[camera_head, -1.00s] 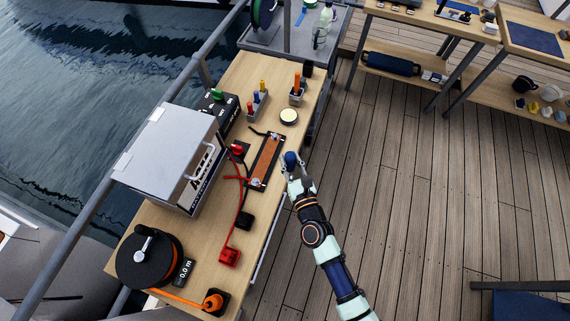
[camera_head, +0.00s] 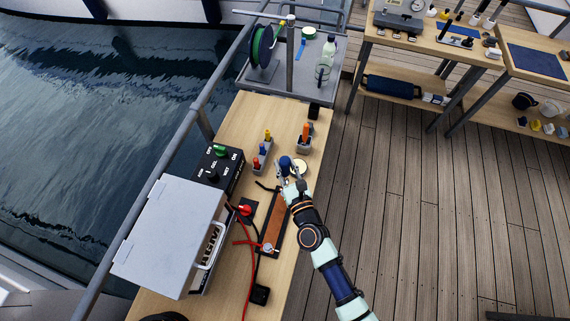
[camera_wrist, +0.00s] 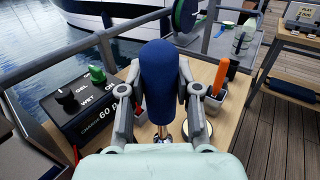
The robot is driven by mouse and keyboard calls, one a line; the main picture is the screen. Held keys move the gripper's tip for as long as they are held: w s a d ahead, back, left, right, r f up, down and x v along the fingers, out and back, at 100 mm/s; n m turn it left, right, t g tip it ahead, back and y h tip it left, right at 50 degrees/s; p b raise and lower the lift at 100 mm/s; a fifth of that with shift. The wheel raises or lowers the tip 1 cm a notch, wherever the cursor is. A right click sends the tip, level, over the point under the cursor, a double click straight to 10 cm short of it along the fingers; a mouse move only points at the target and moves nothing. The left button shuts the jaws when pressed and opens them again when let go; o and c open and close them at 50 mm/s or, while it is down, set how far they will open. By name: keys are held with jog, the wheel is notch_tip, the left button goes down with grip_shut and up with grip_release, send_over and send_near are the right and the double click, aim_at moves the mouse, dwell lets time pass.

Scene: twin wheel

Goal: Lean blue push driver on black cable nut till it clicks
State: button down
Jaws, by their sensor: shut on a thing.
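My gripper (camera_head: 290,178) is shut on the handle of the blue push driver (camera_head: 285,163) above the bench. In the wrist view the driver (camera_wrist: 160,80) stands upright between the two fingers, and a short metal shaft shows below it. The tool is over the far end of the brown strip (camera_head: 274,222), where a black cable ends. The black cable nut at that end is hidden behind my gripper and the driver. I cannot tell whether the driver tip touches it. A second metal terminal (camera_head: 267,247) shows at the strip's near end.
A round cream-topped tin (camera_head: 301,166) sits just right of the driver. Holders with coloured-handled tools, including an orange one (camera_head: 305,131), stand beyond. A black switch box (camera_head: 217,168) and a large grey case (camera_head: 175,235) stand left. Red cables run beside the strip.

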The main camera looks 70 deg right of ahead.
aim_at(285, 160)
jog(key=shift+f+b, duration=3.35)
jog(key=shift+b, duration=0.05)
jog(key=shift+f+b, duration=0.75)
jog(key=shift+b, duration=0.25)
dwell(0.8)
jog(key=shift+r, duration=0.1)
notch_tip(285, 160, up, 7)
jog(key=p, duration=0.7)
jog(key=shift+r, duration=0.15)
notch_tip(285, 160, up, 5)
jog(key=p, duration=0.5)
dwell(0.7)
